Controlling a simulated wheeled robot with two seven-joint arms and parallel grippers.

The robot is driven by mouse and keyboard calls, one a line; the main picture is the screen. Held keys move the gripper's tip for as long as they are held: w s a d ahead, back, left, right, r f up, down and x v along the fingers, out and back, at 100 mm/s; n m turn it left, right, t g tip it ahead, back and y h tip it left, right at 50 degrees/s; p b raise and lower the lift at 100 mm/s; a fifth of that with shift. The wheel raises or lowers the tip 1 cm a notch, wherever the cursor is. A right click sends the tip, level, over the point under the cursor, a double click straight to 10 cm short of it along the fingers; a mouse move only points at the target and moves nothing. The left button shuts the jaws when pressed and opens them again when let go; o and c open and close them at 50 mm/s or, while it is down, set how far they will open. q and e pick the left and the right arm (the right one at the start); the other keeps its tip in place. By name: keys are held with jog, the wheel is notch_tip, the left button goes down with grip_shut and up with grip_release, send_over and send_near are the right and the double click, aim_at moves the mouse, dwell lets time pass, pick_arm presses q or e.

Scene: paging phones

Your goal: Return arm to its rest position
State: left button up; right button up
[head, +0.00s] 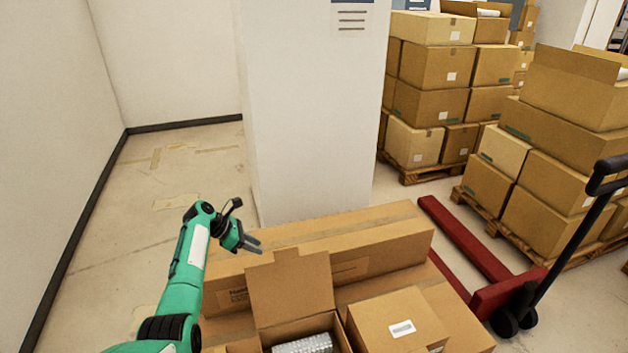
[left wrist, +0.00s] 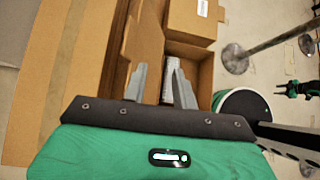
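My left arm (head: 187,270) comes up from the lower left in the head view, bent at the elbow. My left gripper (head: 252,243) is in front of the long carton, left of the white pillar's base line. In the left wrist view its two grey fingers (left wrist: 158,68) stand apart with nothing between them, so it is open and empty. A small green and black part at the right edge of that view looks like my right gripper (left wrist: 297,88); its fingers are too small to read. It is not in the head view.
An open carton (head: 290,290) holds a silvery wrapped item (head: 303,345). A closed carton (head: 395,325) and a long carton (head: 340,240) are beside it. A white pillar (head: 315,110) stands behind. A red pallet jack (head: 500,290) and stacked boxes (head: 435,65) are right. Floor at left is clear.

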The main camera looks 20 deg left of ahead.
pick_arm(q)
jog(key=s+d+f+m+g+y, duration=0.1)
jog(key=s+d+f+m+y, duration=0.2)
jog(key=s, duration=0.4)
jog(key=s+d+f+m+y, duration=0.1)
jog(key=s+f+m, duration=0.3)
jog(key=s+m, duration=0.25)
jog(key=s+d+f+m+g+y, duration=0.1)
jog(key=s+d+f+m+y, duration=0.2)
jog(key=s, duration=0.4)
jog(key=s+d+r+m, duration=0.3)
jog(key=s+m, duration=0.2)
jog(key=s, duration=0.3)
jog(key=s+d+r+m+t, duration=0.1)
jog(key=s+d+r+m, duration=0.35)
jog(key=s, duration=0.35)
jog(key=s+d+r+m, duration=0.25)
jog(key=s+m, duration=0.25)
jog(key=s, duration=0.4)
notch_tip(320, 180, down, 31)
jog(key=g, duration=0.1)
jog(key=s+a+f+g, duration=0.1)
jog(key=s+a+f, duration=0.2)
jog(key=s+f, duration=1.6)
jog(key=shift+s+f+m+g+y, duration=0.3)
jog(key=shift+f+y, duration=0.1)
jog(key=shift+f, duration=0.2)
